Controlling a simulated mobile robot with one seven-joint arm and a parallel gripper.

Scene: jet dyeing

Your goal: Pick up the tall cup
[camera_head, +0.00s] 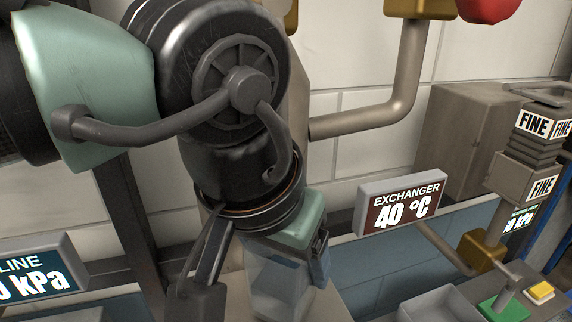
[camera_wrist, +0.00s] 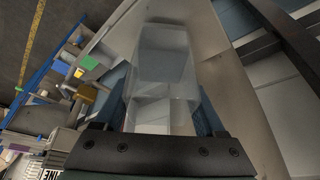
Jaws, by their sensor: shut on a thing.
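The tall cup (camera_head: 272,298) is clear and see-through, with flat faceted sides. In the head view it hangs below my gripper (camera_head: 290,272), near the bottom edge. A blue finger shows at the cup's right side, and the other finger is hard to make out. In the wrist view the cup (camera_wrist: 162,62) lies between the two blue fingers of my gripper (camera_wrist: 162,112), which is shut on it. I cannot tell whether the cup's base touches the surface below.
A sign reading EXCHANGER 40 °C (camera_head: 400,204) is right of my gripper. A grey tray (camera_head: 440,305), a green button block (camera_head: 503,306) and a yellow button (camera_head: 540,292) are at the lower right. A pipe (camera_head: 385,112) runs along the tiled wall behind.

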